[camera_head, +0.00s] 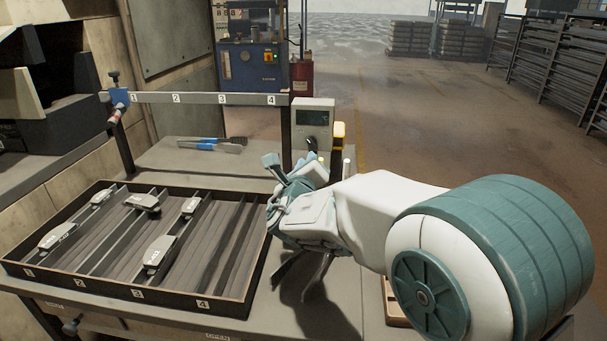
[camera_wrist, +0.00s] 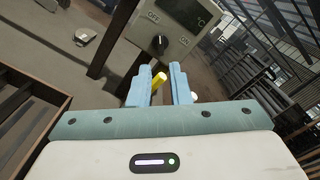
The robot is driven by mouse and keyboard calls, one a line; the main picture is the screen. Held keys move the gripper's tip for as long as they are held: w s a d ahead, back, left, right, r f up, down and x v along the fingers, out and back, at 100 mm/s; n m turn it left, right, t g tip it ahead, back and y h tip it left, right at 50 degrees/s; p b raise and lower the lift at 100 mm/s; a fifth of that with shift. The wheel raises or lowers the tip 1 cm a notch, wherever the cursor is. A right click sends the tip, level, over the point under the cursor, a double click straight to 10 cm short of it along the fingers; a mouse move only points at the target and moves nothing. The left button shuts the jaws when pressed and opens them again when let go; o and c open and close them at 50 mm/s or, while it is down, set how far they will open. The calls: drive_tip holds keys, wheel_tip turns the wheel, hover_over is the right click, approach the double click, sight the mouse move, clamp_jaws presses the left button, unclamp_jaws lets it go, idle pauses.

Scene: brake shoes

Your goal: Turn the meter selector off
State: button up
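The meter (camera_head: 313,122) is a grey box with a dark screen at the back of the bench; it also shows at the top of the wrist view (camera_wrist: 188,14). Its selector is a black knob (camera_wrist: 160,44) on the front face, with an OFF label at its upper left and an ON label at its right. I cannot tell exactly where the knob points. My gripper (camera_head: 291,161) is in front of the meter. In the wrist view my gripper (camera_wrist: 158,73) has its two pale blue fingers apart, below the knob and not touching it.
A yellow-ended object (camera_wrist: 159,80) shows between the fingers in the wrist view; its distance is unclear. A divided tray (camera_head: 130,240) with several brake shoes lies at the left. A numbered rail (camera_head: 200,98) stands behind it. Blue-handled tools (camera_head: 212,145) lie on the bench.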

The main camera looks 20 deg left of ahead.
drive_tip(key=v, duration=0.5)
drive_tip(key=shift+s, duration=0.15)
